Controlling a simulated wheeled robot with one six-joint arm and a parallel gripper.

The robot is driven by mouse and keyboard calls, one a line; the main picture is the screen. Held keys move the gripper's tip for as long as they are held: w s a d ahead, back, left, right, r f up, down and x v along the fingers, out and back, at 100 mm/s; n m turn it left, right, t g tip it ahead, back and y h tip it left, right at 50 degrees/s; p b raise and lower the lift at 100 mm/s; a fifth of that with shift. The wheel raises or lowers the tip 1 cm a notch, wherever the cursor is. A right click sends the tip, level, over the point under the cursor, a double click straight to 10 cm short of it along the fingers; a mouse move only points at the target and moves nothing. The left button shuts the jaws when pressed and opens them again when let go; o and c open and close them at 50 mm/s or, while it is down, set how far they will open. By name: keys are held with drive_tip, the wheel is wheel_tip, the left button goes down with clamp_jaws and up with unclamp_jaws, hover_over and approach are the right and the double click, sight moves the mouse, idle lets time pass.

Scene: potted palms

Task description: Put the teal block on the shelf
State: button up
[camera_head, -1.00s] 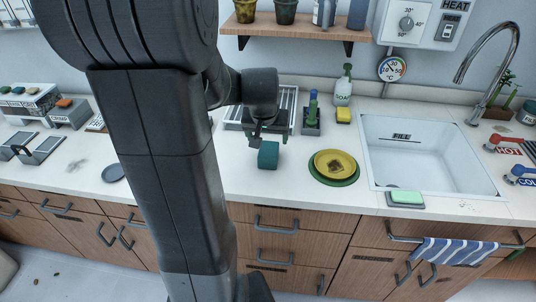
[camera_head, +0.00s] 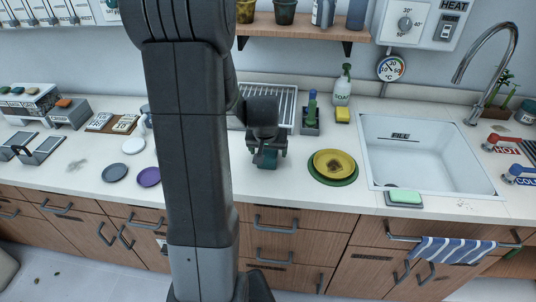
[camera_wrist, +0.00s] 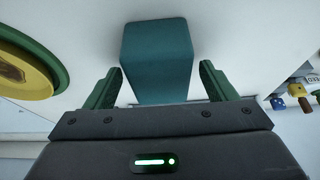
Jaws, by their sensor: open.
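The teal block (camera_wrist: 158,60) stands on the white counter. In the wrist view it lies ahead of and between the two green fingers of my gripper (camera_wrist: 158,88), with a gap on each side. My gripper is open and empty. In the head view my gripper (camera_head: 266,155) is over the block (camera_head: 267,163) and hides much of it. The wooden shelf (camera_head: 310,27) is on the wall above the counter.
A drying rack (camera_head: 284,104), a bottle caddy (camera_head: 310,128), a yellow sponge (camera_head: 343,116) and a soap bottle (camera_head: 343,86) are behind. Pots and bottles crowd the shelf's visible top.

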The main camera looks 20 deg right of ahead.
drive_tip(key=shift+c, duration=0.5)
drive_tip(key=c, duration=1.1)
drive_tip(key=shift+r, duration=0.15)
wheel_tip(320, 180, up, 10)
drive_tip(key=shift+f, duration=0.1)
